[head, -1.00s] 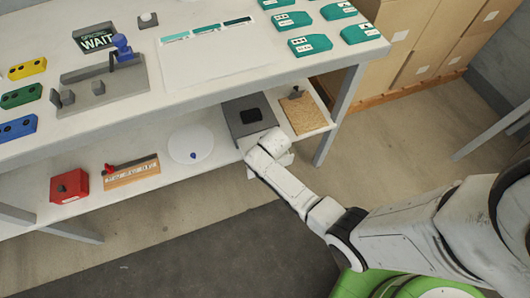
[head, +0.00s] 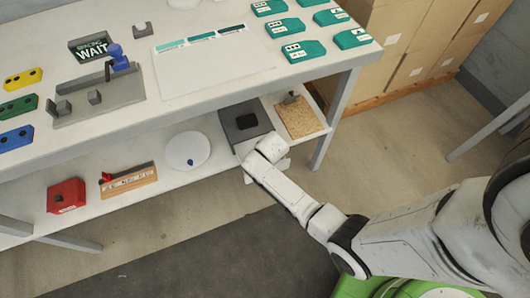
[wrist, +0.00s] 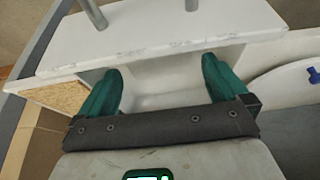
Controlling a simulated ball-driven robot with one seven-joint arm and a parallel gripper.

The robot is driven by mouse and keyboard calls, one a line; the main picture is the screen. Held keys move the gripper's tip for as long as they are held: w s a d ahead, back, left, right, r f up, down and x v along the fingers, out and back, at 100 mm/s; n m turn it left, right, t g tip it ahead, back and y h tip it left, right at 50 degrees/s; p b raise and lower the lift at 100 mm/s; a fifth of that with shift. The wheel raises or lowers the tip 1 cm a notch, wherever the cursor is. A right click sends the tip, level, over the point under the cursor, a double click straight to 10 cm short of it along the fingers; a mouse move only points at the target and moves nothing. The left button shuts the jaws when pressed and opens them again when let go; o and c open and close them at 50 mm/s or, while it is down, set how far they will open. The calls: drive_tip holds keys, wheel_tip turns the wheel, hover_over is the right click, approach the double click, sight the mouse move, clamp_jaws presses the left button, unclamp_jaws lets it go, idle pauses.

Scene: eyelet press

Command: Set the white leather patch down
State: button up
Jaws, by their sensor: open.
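My gripper is on the lower shelf, mostly hidden behind my own wrist in the head view. In the wrist view my gripper (wrist: 162,68) is open, its two green fingers wide apart with nothing clamped between them. A broad white piece (wrist: 150,38) lies just beyond the fingertips; it looks like the white leather patch, but I cannot be sure. Two metal posts stand at its far side. Pale corners (head: 283,163) show beside my wrist in the head view. The grey tray (head: 231,127) with a dark pad is just behind my wrist.
A cork board (head: 299,117) is right of the tray; a white disc (head: 187,150) with a blue piece is left. A wooden rack (head: 128,181) and red block (head: 66,195) stand farther left. The tabletop (head: 190,95) overhangs the shelf; its leg (head: 331,118) is to the right.

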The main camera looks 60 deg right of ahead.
drive_tip(key=p+v, duration=0.2)
drive_tip(key=v, duration=0.7)
drive_tip(key=shift+r, duration=0.2)
drive_tip(key=s+a+r+n+g+y, duration=0.1)
drive_tip(key=s+a+r+n, duration=0.2)
drive_tip(key=s+a+r, duration=0.2)
drive_tip(key=s+a+r+n+g+y, duration=0.1)
drive_tip(key=s+a+r+n, duration=0.2)
drive_tip(key=s, duration=0.7)
wheel_tip(320, 180, up, 4)
drive_tip(key=shift+s+a+r+g, duration=0.1)
drive_tip(key=shift+s+a+g, duration=0.25)
drive_tip(key=shift+a, duration=0.65)
